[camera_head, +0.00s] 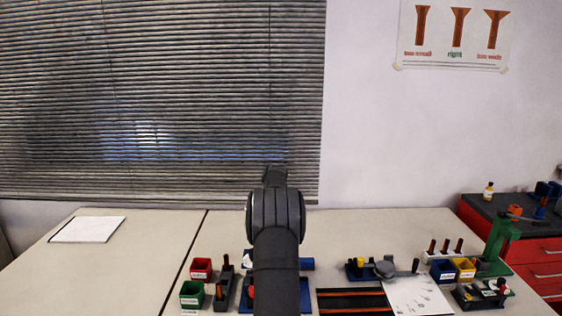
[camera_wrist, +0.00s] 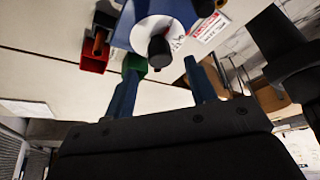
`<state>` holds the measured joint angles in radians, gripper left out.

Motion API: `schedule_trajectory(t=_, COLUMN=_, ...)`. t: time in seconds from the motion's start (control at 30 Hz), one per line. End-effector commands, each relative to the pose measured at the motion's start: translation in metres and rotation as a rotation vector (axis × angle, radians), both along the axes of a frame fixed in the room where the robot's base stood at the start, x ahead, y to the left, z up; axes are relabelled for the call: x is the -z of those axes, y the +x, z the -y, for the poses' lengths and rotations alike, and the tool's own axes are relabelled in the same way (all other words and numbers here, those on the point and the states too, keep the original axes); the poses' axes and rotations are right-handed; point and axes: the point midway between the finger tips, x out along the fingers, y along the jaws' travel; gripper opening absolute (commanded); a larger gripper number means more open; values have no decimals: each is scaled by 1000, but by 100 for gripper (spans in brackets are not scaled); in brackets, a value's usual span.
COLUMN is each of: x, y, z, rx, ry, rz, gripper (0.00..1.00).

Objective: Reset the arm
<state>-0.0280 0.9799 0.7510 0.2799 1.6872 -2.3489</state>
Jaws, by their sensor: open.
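My arm (camera_head: 276,230) rises through the middle of the head view, over the bench; its far end is in front of the blinds. My gripper (camera_wrist: 162,68) shows in the wrist view with its two blue fingers apart and nothing between them. The gripper's fingers cannot be made out in the head view.
The bench holds a red bin (camera_head: 201,269) and a green bin (camera_head: 192,294) left of my arm. A grey gauge (camera_head: 385,269), a white sheet (camera_head: 418,296) and a green stand (camera_head: 502,236) are to the right. The bench's left part is clear except for paper (camera_head: 87,229).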

Motion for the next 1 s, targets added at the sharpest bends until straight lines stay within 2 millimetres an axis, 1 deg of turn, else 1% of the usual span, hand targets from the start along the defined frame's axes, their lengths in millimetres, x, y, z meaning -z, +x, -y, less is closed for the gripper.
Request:
schedule_trajectory(t=0.03, x=-10, y=4, z=3, rx=1, ry=0, rz=4, gripper=51)
schedule_trajectory(t=0.2, x=-40, y=13, z=11, rx=-1, ry=0, rz=5, gripper=51)
schedule_trajectory(t=0.5, x=-74, y=22, z=22, rx=0, ry=-1, rz=2, gripper=51)
schedule_trajectory(t=0.53, x=-73, y=22, z=21, rx=0, ry=0, rz=0, gripper=51)
schedule_trajectory(t=0.77, x=-45, y=12, z=12, rx=-2, ry=0, rz=-3, gripper=51)
schedule_trajectory(t=1.0, x=-4, y=0, z=1, rx=-1, ry=0, rz=-4, gripper=51)
